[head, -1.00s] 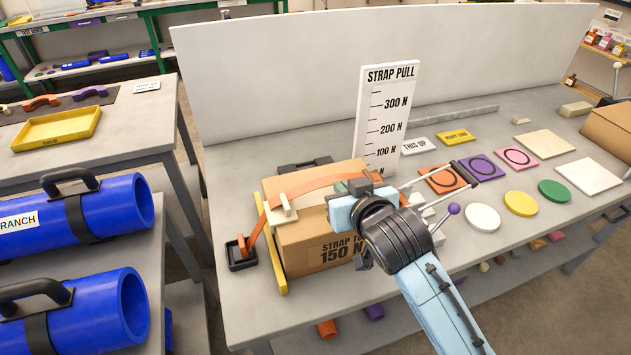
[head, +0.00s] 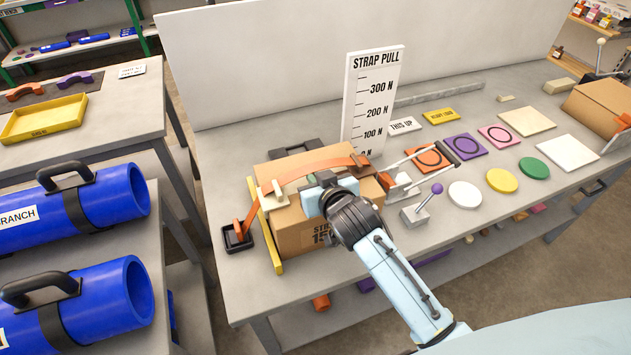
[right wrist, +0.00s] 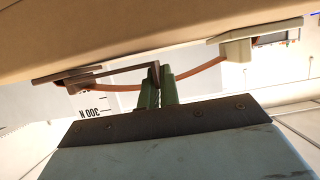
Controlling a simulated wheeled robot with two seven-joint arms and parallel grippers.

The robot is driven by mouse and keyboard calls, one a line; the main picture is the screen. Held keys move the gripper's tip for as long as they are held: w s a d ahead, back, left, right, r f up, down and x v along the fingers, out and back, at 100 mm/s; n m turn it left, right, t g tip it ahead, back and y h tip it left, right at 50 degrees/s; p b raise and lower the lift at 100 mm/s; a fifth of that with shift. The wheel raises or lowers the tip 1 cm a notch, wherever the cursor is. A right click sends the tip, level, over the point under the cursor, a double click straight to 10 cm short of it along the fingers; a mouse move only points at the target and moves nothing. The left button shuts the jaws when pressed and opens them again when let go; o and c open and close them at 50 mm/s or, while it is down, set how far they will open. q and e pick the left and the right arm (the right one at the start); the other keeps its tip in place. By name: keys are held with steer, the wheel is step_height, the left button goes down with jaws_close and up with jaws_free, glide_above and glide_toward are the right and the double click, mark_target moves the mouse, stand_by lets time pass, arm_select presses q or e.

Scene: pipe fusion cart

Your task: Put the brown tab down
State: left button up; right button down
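A carton (head: 290,235) marked as a strap item stands on the bench, with an orange strap (head: 310,165) across its top. My right gripper (right wrist: 158,85) is over the carton's top. Its green fingertips are close together on the slim upright end of a brown tab (right wrist: 120,71) in the right wrist view. The tab reaches left there to a brown piece (right wrist: 72,78) at the strap. A cream corner piece (head: 272,194) holds the strap at the carton's left. My left gripper is out of view.
The strap pull scale board (head: 372,100) stands behind the carton. A small block with a purple-knobbed lever (head: 415,215) is right of it, near a white disc (head: 465,195).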

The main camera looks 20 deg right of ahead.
steer(key=shift+f, duration=0.45)
steer(key=shift+f, duration=0.1)
steer(key=c, duration=1.6)
jaws_free()
steer(key=shift+c, duration=0.2)
steer(key=shift+r, duration=0.2)
steer(key=v, duration=1.1)
steer(key=shift+s, duration=0.4)
steer(key=shift+d+r, duration=0.1)
